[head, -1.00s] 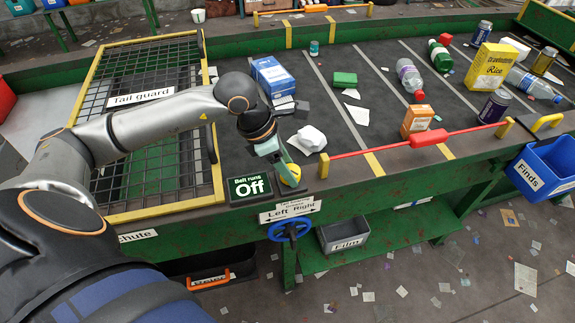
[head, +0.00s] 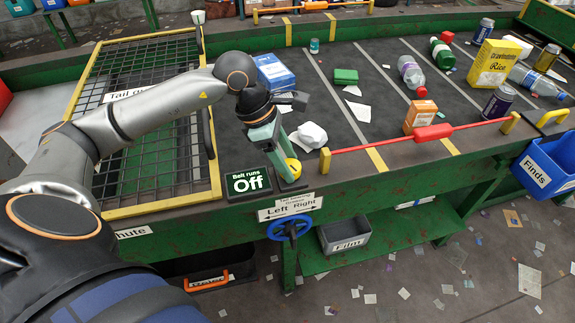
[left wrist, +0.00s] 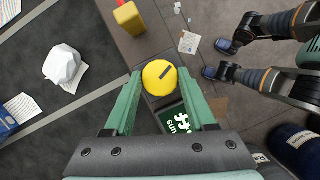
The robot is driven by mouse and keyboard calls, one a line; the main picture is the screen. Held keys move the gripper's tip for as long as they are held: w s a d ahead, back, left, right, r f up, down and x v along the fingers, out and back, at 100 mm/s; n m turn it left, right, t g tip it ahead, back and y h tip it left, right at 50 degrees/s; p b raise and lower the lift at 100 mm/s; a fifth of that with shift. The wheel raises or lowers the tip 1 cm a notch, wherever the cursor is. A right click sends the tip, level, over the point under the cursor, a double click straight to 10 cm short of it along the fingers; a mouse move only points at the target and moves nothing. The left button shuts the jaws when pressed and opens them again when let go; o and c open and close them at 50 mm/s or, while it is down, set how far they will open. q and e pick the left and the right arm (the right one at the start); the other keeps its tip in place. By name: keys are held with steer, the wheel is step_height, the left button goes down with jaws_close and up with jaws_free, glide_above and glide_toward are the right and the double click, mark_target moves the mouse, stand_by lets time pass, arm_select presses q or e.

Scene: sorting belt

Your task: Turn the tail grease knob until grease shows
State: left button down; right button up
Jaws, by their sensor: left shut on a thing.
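The round yellow knob (head: 293,169) with a dark pointer mark sits on the belt frame's front edge, right of the "Belt runs Off" display (head: 249,183). My left gripper (head: 283,172) reaches down onto it, its green fingers on either side. In the left wrist view the knob (left wrist: 160,77) lies between the two fingertips (left wrist: 158,82), and its mark slants. The gripper is shut on it. No grease can be made out around the knob. My right gripper does not show in the head view, and I cannot make it out in the left wrist view.
Below the knob are a "Left Right" sign (head: 290,208) and a blue handwheel (head: 289,228). A red bar (head: 433,132) runs along the front edge to the right. Crumpled paper (head: 312,135) and a blue box (head: 275,72) lie on the belt behind. The tail guard (head: 150,205) is left.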

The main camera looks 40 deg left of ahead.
arm_select(q)
steer(key=shift+w+m+g+h+b, duration=0.15)
steer(key=shift+m+g+h+b, duration=0.25)
steer(key=shift+m+b, duration=0.9)
steer(key=shift+m+p, duration=0.35)
steer(key=shift+m, duration=0.25)
steer(key=shift+c, duration=1.1)
jaws_free()
steer(key=w+v, duration=0.1)
steer(key=v, duration=1.1)
steer(key=shift+s+r, duration=0.35)
